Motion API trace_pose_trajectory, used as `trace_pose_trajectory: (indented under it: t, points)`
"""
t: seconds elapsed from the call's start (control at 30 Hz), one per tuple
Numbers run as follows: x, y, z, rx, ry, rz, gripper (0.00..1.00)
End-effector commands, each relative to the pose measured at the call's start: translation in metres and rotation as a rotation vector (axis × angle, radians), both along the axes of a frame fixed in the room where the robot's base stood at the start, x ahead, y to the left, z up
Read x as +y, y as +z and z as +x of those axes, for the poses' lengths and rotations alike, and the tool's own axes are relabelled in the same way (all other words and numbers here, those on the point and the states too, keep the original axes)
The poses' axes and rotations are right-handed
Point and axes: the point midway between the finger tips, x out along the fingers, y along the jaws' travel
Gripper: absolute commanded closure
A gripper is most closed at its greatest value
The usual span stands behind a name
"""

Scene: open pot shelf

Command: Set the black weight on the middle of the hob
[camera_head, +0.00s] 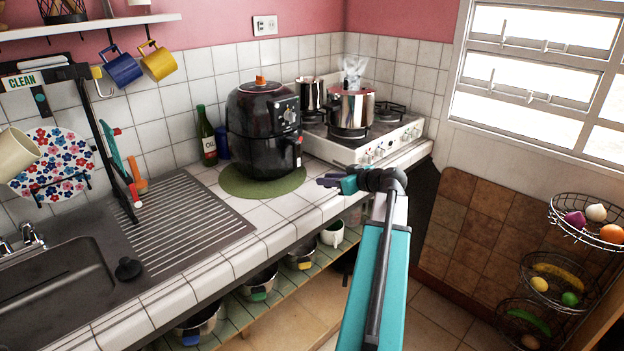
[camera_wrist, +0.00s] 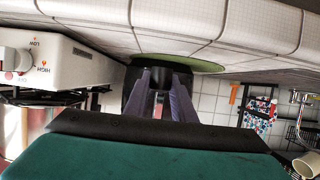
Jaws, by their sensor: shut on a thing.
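My gripper (camera_head: 330,182) is over the counter's front edge, to the right of the air fryer and in front of the hob. In the wrist view its two purple fingers (camera_wrist: 161,88) are shut on a small dark thing, which I take to be the black weight (camera_wrist: 160,77). It is hard to tell apart from the black air fryer behind it, and I cannot make it out in the head view. The white hob (camera_head: 400,136) stands at the counter's right end; its front panel shows at left in the wrist view (camera_wrist: 72,66).
A large steel pot (camera_head: 352,112) and a smaller pot (camera_head: 311,95) stand on the hob. The black air fryer (camera_head: 264,128) sits on a green mat (camera_head: 236,187). A green bottle (camera_head: 207,138) is left of it. A black knobbed piece (camera_head: 128,268) lies by the sink.

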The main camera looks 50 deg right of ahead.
Motion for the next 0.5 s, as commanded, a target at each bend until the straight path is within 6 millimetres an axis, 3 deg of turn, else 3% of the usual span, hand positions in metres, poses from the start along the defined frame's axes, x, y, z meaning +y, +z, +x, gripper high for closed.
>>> trace_pose_trajectory:
  t: [0.3, 0.5]
  points:
    - [-0.003, -0.003, 0.058, 0.001, 0.003, 0.001, 1.00]
    - [-0.004, -0.007, 0.078, 0.001, 0.001, 0.001, 1.00]
